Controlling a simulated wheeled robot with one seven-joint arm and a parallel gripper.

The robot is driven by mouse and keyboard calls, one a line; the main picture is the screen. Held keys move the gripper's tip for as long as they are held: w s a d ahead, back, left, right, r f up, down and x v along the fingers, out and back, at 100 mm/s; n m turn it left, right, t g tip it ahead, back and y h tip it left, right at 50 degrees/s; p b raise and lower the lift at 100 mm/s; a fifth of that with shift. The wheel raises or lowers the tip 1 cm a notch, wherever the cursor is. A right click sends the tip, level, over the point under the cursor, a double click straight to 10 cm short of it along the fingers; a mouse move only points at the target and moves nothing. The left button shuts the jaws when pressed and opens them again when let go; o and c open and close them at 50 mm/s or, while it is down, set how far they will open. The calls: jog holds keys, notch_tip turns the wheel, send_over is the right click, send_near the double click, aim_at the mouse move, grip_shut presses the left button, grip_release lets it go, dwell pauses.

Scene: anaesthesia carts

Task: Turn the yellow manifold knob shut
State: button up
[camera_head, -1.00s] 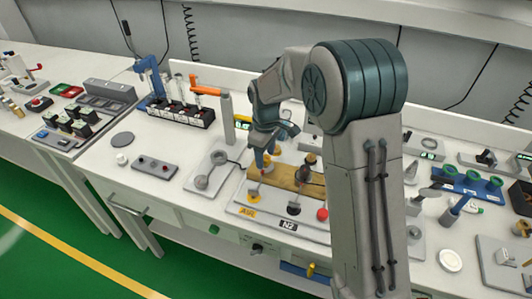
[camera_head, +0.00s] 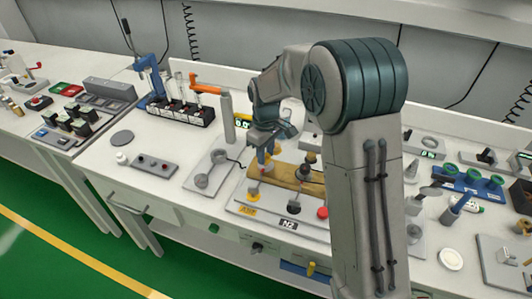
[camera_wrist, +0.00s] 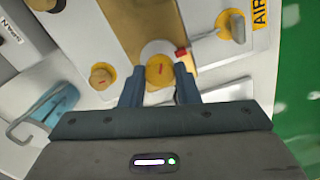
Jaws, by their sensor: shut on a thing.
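In the wrist view, the yellow knob (camera_wrist: 160,71) with a red mark on top sits between the two blue fingers of my gripper (camera_wrist: 160,88). The fingers are shut on its sides. A brass-coloured manifold block (camera_wrist: 150,22) lies just beyond it. In the head view, my gripper (camera_head: 264,163) points down at the left end of the manifold (camera_head: 292,177); the fingers and wrist mostly hide the held knob there.
A second yellow knob (camera_wrist: 103,76) stands nearby in the wrist view. A red button (camera_head: 322,212) sits on the panel's front right.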

aim_at(266, 156)
jog(key=m+b, duration=0.1)
jog(key=m, duration=1.1)
jog(key=shift+b, duration=0.3)
jog(key=shift+m, duration=0.4)
jog(key=o, duration=1)
jog(key=shift+c, duration=0.2)
notch_tip(266, 156, up, 14)
